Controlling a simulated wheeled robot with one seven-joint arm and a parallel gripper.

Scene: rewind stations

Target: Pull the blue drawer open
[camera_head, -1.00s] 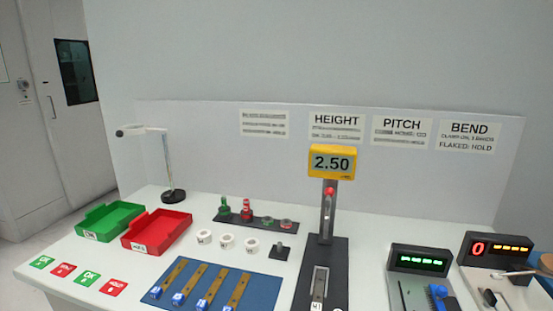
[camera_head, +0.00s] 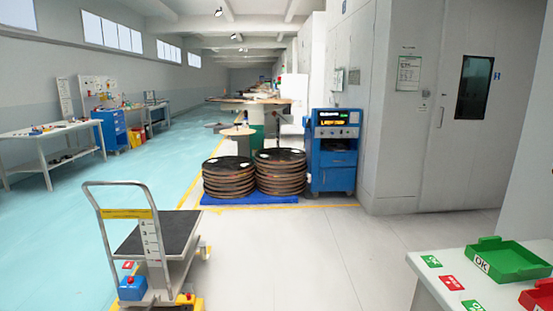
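My gripper is not in view. A blue wheeled cabinet (camera_head: 334,178) stands at the middle right, beside the grey wall, with a lit display unit on top. A blue drawer-like front (camera_head: 342,158) shows in its upper part and looks shut. Another blue cabinet (camera_head: 115,130) stands at the far left, by the workbenches. Its fronts are too small to make out. I cannot tell which of the two holds the task's drawer.
A trolley (camera_head: 155,245) with an upright handle stands at the near left. Stacked round reels (camera_head: 228,178) sit on a blue pallet left of the middle cabinet. A white table (camera_head: 430,278) with a green tray (camera_head: 512,262) fills the lower right. The floor between (camera_head: 300,250) is clear.

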